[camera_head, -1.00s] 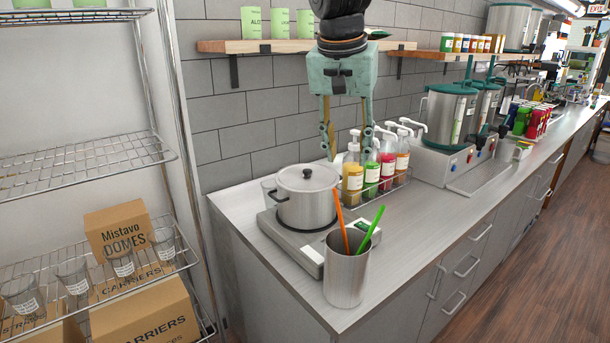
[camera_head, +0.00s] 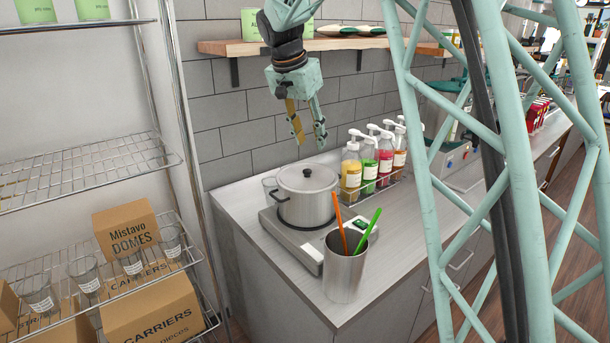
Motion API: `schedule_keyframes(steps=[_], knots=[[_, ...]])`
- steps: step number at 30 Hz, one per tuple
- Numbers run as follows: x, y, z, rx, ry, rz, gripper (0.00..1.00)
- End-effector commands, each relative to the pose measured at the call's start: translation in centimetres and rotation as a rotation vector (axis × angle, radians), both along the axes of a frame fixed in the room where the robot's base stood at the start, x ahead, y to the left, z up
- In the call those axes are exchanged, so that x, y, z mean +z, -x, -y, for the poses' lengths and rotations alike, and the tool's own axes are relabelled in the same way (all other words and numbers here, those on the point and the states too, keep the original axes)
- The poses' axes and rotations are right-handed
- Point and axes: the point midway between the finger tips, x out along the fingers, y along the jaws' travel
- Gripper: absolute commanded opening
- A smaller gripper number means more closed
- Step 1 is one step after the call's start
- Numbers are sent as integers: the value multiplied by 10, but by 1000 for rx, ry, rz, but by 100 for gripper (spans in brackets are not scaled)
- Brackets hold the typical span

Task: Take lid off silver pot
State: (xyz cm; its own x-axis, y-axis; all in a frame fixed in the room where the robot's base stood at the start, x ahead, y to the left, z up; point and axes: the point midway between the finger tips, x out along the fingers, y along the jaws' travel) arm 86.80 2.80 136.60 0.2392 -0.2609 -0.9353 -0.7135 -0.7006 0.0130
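The silver pot (camera_head: 307,207) stands on a hot plate (camera_head: 292,241) near the left end of the counter. Its lid (camera_head: 307,179) sits on top, with a small dark knob (camera_head: 307,172) in the middle. A dark side handle shows at the pot's left. My gripper (camera_head: 310,143) hangs above the pot, pointing down. Its two fingers are apart with nothing between them. The fingertips are above the lid and do not appear to touch it.
A metal cup (camera_head: 345,270) with orange and green sticks stands in front of the pot. Pump bottles (camera_head: 369,163) stand behind, to the right. A wooden shelf (camera_head: 290,47) is on the wall above. A wire rack (camera_head: 80,172) with cups and boxes is at left.

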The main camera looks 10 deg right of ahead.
Motion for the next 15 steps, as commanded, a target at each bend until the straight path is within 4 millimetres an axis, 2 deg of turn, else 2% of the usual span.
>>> schedule_keyframes(steps=[6,15], knots=[[-11,-39,-9,-54,8,11,35],[-24,-72,-16,-105,14,28,35]])
